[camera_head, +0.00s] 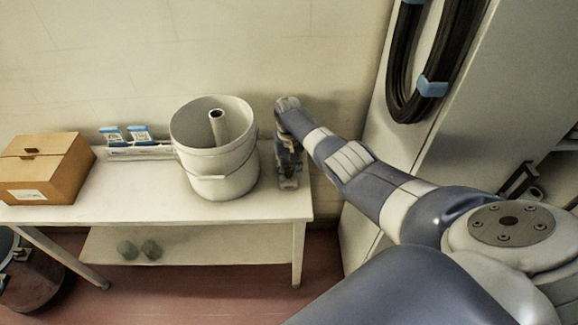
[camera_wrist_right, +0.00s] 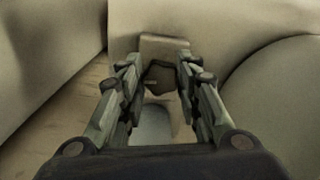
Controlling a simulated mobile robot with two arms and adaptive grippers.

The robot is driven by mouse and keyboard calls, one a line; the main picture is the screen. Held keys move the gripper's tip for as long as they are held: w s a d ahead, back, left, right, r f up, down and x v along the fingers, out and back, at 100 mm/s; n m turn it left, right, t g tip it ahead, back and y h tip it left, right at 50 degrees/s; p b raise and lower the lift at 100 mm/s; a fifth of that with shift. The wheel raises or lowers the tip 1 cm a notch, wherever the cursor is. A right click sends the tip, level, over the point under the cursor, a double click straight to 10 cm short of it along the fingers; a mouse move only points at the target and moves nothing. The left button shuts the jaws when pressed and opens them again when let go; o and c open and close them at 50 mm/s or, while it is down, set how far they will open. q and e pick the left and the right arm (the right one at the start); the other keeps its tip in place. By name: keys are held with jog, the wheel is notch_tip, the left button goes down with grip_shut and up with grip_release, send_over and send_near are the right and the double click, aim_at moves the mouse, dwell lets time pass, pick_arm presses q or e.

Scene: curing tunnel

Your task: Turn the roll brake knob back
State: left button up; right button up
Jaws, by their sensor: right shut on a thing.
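A dark, faceted knob (camera_wrist_right: 160,80) sits between the fingertips of my right gripper (camera_wrist_right: 161,72) in the right wrist view. The gripper is shut on it, one finger on each side. Behind the knob stands a small beige plate or block (camera_wrist_right: 165,46). In the head view my right gripper (camera_head: 288,178) points down at the right end of the white table, just right of the white bucket (camera_head: 213,160). The knob is hidden there by the gripper and wrist. My left gripper is not in view.
A cardboard box (camera_head: 45,170) and small blue-and-white packs (camera_head: 125,135) stand left on the table (camera_head: 130,200). The bucket holds an upright tube (camera_head: 218,126). A tall grey cabinet (camera_head: 420,130) with black hoses (camera_head: 405,60) stands to the right. Two round objects lie on the lower shelf.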

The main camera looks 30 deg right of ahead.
aim_at(288, 171)
jog(key=shift+w+r+m, duration=0.1)
jog(key=shift+m, duration=1.1)
jog(key=shift+o, duration=0.2)
jog(key=shift+c, duration=0.2)
jog(key=o, duration=1.1)
notch_tip(288, 171, up, 12)
